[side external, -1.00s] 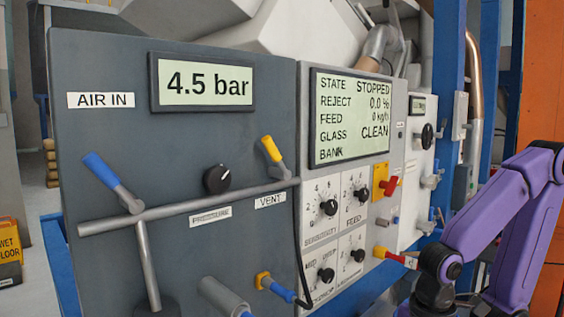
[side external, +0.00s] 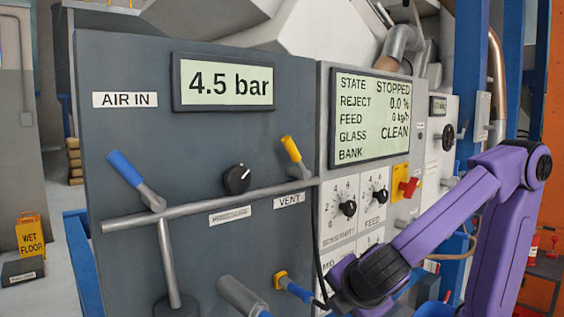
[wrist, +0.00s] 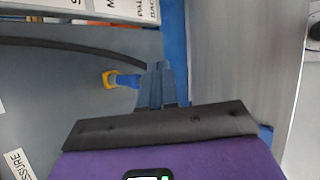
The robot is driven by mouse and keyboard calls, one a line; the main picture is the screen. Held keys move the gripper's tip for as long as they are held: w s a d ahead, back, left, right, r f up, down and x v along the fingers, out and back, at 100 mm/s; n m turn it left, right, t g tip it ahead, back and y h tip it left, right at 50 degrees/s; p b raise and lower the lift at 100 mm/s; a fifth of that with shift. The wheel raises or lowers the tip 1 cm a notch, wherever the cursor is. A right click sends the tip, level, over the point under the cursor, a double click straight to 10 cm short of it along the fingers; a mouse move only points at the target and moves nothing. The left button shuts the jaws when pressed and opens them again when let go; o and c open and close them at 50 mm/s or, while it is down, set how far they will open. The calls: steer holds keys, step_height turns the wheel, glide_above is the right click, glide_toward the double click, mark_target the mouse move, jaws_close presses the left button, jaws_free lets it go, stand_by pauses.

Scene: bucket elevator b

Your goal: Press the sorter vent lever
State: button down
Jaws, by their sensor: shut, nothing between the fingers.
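The vent lever (side external: 291,150) has a yellow handle tilted up and to the left. It sits on the grey pipe (side external: 215,206) above the VENT label (side external: 289,201), on the dark panel. It does not show in the wrist view. My gripper (wrist: 160,68) is shut and empty in the wrist view, apart from the lever. Its fingertips appear just right of a yellow and blue hose fitting (wrist: 112,79); I cannot tell whether they touch.
A blue lever (side external: 135,176) stands on the pipe at left, with a black pressure knob (side external: 237,179) between the levers. The hose fitting (side external: 290,286) and a grey cylinder (side external: 240,295) stick out below. A control panel with a screen (side external: 372,117) stands right. A black hose (wrist: 75,49) crosses the wrist view.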

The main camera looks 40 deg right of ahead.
steer(key=a+r+t+h, duration=0.3)
steer(key=a+r+t, duration=0.2)
steer(key=r, duration=0.6)
steer(key=a+r+m+t+h, duration=0.1)
steer(key=a+r+t, duration=0.4)
steer(key=a+r, duration=0.5)
steer(key=shift+w+r+m+h, duration=0.3)
steer(key=shift+r+h, duration=0.2)
steer(key=shift+h, duration=0.4)
steer(key=s+d+r+x, duration=0.1)
steer(key=d+x, duration=0.1)
steer(key=x, duration=1)
steer(key=shift+d, duration=0.2)
steer(key=shift+r, duration=0.2)
steer(key=shift+d+r+m, duration=0.2)
steer(key=shift+m, duration=0.1)
